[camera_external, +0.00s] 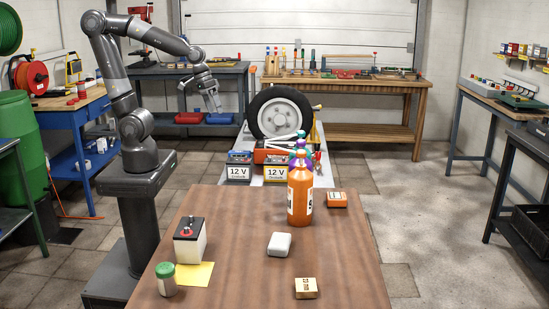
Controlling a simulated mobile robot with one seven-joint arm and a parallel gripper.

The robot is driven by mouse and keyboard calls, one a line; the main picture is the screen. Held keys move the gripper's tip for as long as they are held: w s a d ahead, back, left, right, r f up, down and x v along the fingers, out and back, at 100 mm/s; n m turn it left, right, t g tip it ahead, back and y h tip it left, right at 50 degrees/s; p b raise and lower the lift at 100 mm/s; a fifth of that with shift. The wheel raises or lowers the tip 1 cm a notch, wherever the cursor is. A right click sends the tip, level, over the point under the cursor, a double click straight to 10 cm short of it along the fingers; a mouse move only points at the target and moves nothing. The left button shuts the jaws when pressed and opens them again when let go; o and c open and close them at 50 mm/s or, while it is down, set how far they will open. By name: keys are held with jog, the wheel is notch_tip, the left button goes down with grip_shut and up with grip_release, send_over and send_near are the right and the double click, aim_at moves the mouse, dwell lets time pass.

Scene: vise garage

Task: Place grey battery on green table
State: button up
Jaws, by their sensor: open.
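A box-shaped battery (190,247) with a pale grey-white body and a dark top with a red part stands upright at the left of the brown table. Which is the grey battery is not certain. My gripper (213,106) is open and empty, high in the air, apart from all batteries. A dark table with a greenish frame (36,200) is cut off at the left edge; no other table looks clearly green.
The brown table (345,265) also bears an orange bottle (300,200), a green-lidded jar (166,279), a yellow sheet (195,274), a pale box (279,244) and small boxes. A wheel (279,114) stands behind. Open floor lies right of the brown table.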

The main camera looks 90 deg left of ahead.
jog(key=s+d+r+m+t, duration=0.2)
jog(key=s+d+r+m, duration=0.1)
jog(key=s+r+m, duration=0.2)
jog(key=shift+s+m+y, duration=0.4)
jog(key=shift+s+m, duration=0.2)
jog(key=shift+s, duration=0.55)
